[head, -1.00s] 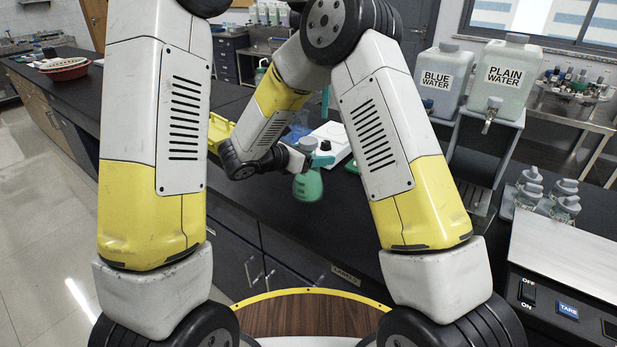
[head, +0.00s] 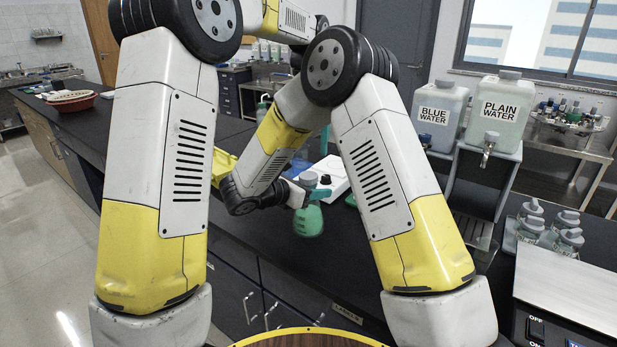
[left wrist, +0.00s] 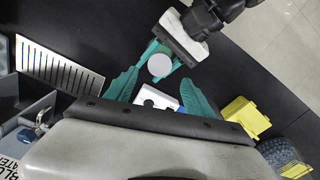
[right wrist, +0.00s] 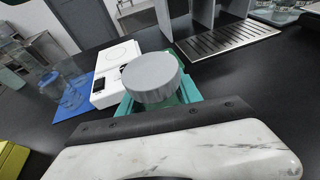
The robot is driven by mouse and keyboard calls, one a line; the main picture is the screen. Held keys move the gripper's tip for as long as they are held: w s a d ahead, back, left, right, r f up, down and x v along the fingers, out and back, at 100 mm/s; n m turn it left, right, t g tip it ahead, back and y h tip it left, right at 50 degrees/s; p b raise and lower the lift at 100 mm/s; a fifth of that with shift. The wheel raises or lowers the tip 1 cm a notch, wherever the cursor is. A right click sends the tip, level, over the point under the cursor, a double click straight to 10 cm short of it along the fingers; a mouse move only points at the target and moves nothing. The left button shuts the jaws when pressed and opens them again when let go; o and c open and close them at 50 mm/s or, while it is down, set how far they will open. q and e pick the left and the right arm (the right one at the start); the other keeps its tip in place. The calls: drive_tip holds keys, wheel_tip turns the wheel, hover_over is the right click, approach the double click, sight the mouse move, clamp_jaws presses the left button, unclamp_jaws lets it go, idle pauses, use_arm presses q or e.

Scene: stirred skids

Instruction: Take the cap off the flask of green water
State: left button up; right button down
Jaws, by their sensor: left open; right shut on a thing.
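The flask of green water (head: 308,221) is at the counter's near edge in the head view. Its round grey cap (head: 308,179) is on its neck; the cap also shows in the right wrist view (right wrist: 152,76) and from above in the left wrist view (left wrist: 159,66). My right gripper (head: 311,191) is shut on the flask, its teal fingers around it below the cap. My left gripper (left wrist: 160,88) is open and empty, its fingers spread to either side below the cap in its wrist view. In the head view it is mostly hidden behind my right arm.
A white device (right wrist: 118,72) and a blue mat (right wrist: 78,98) with clear glassware are beside the flask. A yellow object (left wrist: 245,115) lies nearby. The BLUE WATER (head: 437,113) and PLAIN WATER (head: 495,108) tanks stand above a slotted drain tray (left wrist: 58,68). Several capped flasks (head: 565,230) stand right.

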sight(309, 175)
use_arm(q)
drive_tip(key=m, duration=0.6)
drive_tip(key=shift+d+f+m, duration=0.1)
drive_tip(key=shift+f+m, duration=0.05)
drive_tip(key=shift+m, duration=0.25)
drive_tip(key=m, duration=0.5)
drive_tip(key=shift+m, duration=0.3)
drive_tip(key=shift+f, duration=3.85)
drive_tip(key=shift+c, duration=0.4)
